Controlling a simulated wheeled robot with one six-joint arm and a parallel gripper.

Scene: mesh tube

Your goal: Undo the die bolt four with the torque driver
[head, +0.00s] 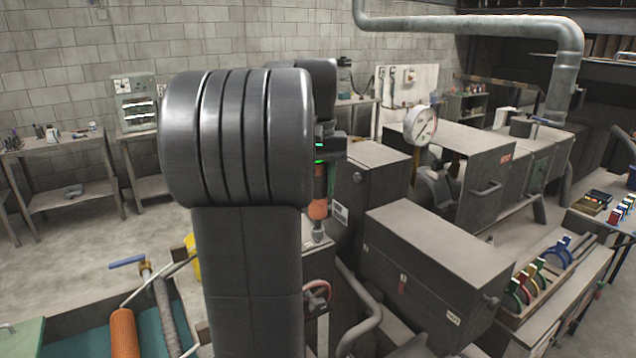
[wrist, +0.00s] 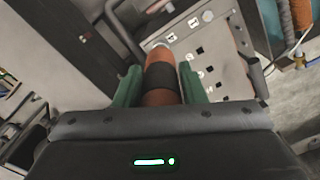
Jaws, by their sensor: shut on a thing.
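The torque driver (head: 318,207), orange with a dark band, hangs upright below my gripper (head: 320,165) in the head view, partly behind my arm. In the wrist view my gripper (wrist: 160,76) has its green fingers on both sides of the driver (wrist: 161,97), shut on it. The driver points away from the camera towards a grey panel (wrist: 232,72) with pale labels and several dark square holes. A round metal part shows at the driver's far end; I cannot tell if they touch. I cannot tell which spot is die bolt four.
Grey machine boxes (head: 430,262) stand right of the driver, with a pressure gauge (head: 420,125) behind. A bent pipe (head: 362,318) runs close below. An orange roll (head: 124,332) and a blue-handled valve (head: 128,262) are at lower left. A rack of coloured clamps (head: 540,275) is at right.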

